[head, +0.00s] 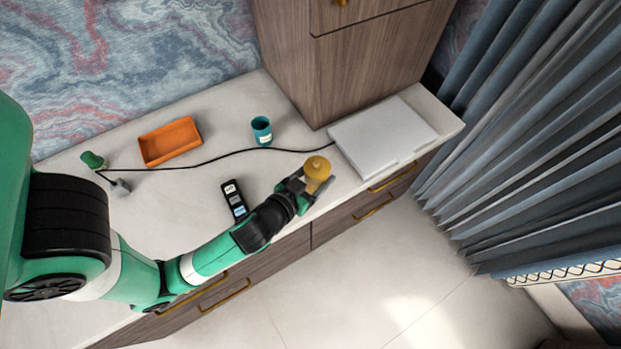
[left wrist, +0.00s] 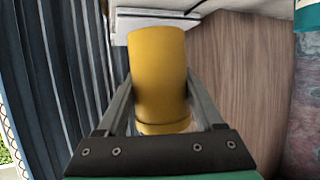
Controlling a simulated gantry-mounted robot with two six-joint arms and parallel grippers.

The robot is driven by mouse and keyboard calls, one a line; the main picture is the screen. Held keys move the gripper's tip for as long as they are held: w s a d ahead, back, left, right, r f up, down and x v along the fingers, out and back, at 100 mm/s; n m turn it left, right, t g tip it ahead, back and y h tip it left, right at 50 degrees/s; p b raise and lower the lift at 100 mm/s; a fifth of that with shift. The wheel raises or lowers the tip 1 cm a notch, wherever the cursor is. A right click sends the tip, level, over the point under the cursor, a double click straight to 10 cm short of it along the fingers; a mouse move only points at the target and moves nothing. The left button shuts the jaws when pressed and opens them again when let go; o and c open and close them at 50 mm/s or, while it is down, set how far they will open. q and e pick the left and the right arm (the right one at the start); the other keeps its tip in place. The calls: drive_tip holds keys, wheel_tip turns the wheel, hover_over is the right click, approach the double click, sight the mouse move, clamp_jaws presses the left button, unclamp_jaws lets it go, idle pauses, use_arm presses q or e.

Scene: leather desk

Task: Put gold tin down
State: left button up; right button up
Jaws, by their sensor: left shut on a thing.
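The gold tin (head: 317,168) is a yellow-gold cylinder at the right part of the desk top, near its front edge. My left gripper (head: 311,181) is shut on it, with a finger on either side. In the left wrist view the gold tin (left wrist: 160,75) fills the space between the fingers of my left gripper (left wrist: 160,100). I cannot tell whether the tin's base touches the desk. My right gripper is not in view.
A white flat box (head: 375,138) lies just right of the tin. A black cable (head: 230,153) runs to it. A teal cup (head: 262,130), an orange tray (head: 170,142), a black remote-like object (head: 234,199) and a green object (head: 92,160) stand left. Bare desk (head: 180,205) lies between them.

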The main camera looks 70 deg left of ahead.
use_arm(q)
drive_tip(key=a, duration=0.1)
drive_tip(key=a+f, duration=0.1)
drive_tip(key=shift+w+a+f, duration=0.1)
drive_tip(key=shift+a+f, duration=0.15)
drive_tip(key=shift+a, duration=0.05)
drive_tip(key=a+f+b, duration=0.1)
drive_tip(key=a+f, duration=0.1)
drive_tip(key=w+a+f+b, duration=0.1)
drive_tip(key=a+f, duration=0.1)
drive_tip(key=f, duration=0.1)
drive_tip(key=shift+a, duration=0.35)
drive_tip(key=f+b, duration=0.3)
drive_tip(key=f, duration=0.1)
drive_tip(key=shift+a, duration=0.25)
drive_tip(key=shift+r, duration=0.15)
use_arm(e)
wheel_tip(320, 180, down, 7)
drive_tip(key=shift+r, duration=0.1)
use_arm(q)
drive_tip(key=o, duration=1.4)
drive_tip(key=shift+c, duration=0.2)
